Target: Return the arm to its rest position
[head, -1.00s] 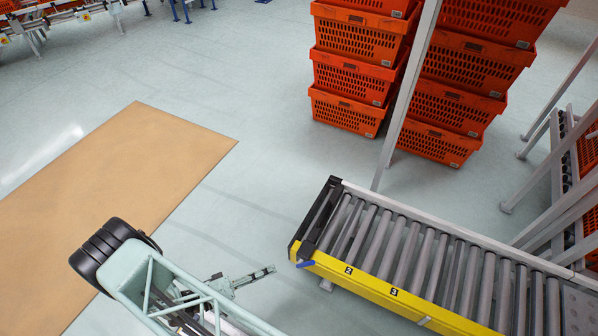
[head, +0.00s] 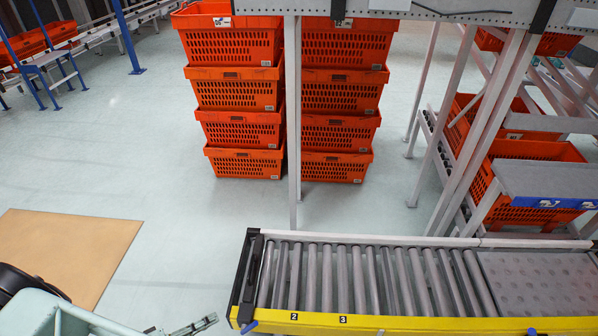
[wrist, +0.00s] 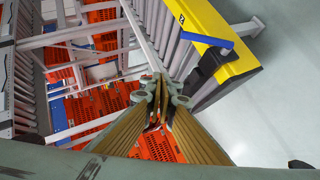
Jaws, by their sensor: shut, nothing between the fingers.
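My gripper (wrist: 160,84) shows in the wrist view, with its two brown ribbed fingers meeting near the picture's middle. It is shut with nothing between the fingers. Beyond the fingertips lie orange totes and grey frames, at some distance. The end of the yellow-sided conveyor (wrist: 222,42) is up and to the right of the fingertips. The arm's whole pose cannot be told from these frames.
The roller conveyor (head: 350,280) crosses the lower right of the head view. Behind it stand two stacks of orange totes (head: 240,131) and a grey post (head: 293,120). Racks with totes (head: 536,205) stand at right. Pale floor (head: 130,160) is clear at left, beside a tan floor patch (head: 65,245).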

